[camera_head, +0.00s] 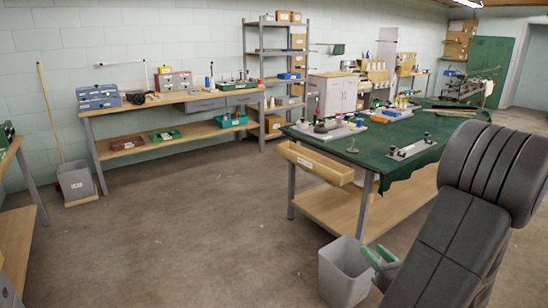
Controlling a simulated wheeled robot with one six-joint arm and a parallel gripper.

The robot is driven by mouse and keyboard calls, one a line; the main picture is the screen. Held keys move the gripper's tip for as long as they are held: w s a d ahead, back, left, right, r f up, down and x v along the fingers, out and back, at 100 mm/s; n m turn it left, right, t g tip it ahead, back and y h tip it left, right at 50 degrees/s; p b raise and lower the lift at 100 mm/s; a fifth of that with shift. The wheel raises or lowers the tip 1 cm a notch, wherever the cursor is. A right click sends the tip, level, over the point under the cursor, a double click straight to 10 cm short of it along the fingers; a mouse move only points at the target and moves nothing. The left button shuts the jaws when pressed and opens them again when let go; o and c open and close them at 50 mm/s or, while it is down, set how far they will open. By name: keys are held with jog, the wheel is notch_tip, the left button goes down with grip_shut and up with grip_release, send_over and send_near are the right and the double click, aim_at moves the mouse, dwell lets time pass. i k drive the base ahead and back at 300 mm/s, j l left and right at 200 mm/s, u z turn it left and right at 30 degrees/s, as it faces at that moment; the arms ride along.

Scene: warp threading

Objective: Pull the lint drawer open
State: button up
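A light wooden drawer (314,164) hangs under the near-left end of the green-covered table and sticks out from it; I cannot tell how far it is pulled out. It carries a small white label, too small to read, so I cannot tell whether it is the lint drawer. My gripper (378,256) is low at the right, below and right of this drawer and apart from it. Its two green fingers look spread, with nothing seen between them. My dark arm hides part of the gripper and the table's right side.
A grey bin (345,271) stands on the floor close to my gripper. The table (390,153) has a lower wooden shelf (335,204). A workbench (160,100) with grey drawers (206,104) stands at the back wall. The floor at the middle left is clear.

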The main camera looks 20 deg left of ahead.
aim_at(97, 106)
jog(key=i+j+u, duration=0.2)
jog(key=u, duration=0.2)
jog(key=i+j+u, duration=0.25)
jog(key=u, duration=0.15)
jog(key=i+j+u, duration=0.1)
jog(key=i+u, duration=0.15)
jog(key=u, duration=0.15)
jog(key=i+u, duration=0.25)
jog(key=u, duration=0.15)
jog(key=i+u, duration=0.15)
jog(key=i, duration=1.45)
jog(key=i+u, duration=0.15)
jog(key=i, duration=0.7)
jog(key=i+l+u, duration=0.2)
jog(key=i, duration=0.6)
jog(key=i+j+z, duration=0.2)
jog(key=i, duration=0.35)
jog(key=i+j+z, duration=0.2)
jog(key=i, duration=0.35)
jog(key=i+j+z, duration=0.25)
jog(key=i, duration=0.25)
jog(key=i+j+z, duration=0.3)
jog(key=i+j, duration=0.15)
jog(key=i+j+z, duration=0.15)
jog(key=j, duration=0.3)
jog(key=i+j+z, duration=0.3)
jog(key=j, duration=0.4)
jog(key=i+j+z, duration=0.15)
jog(key=j, duration=0.2)
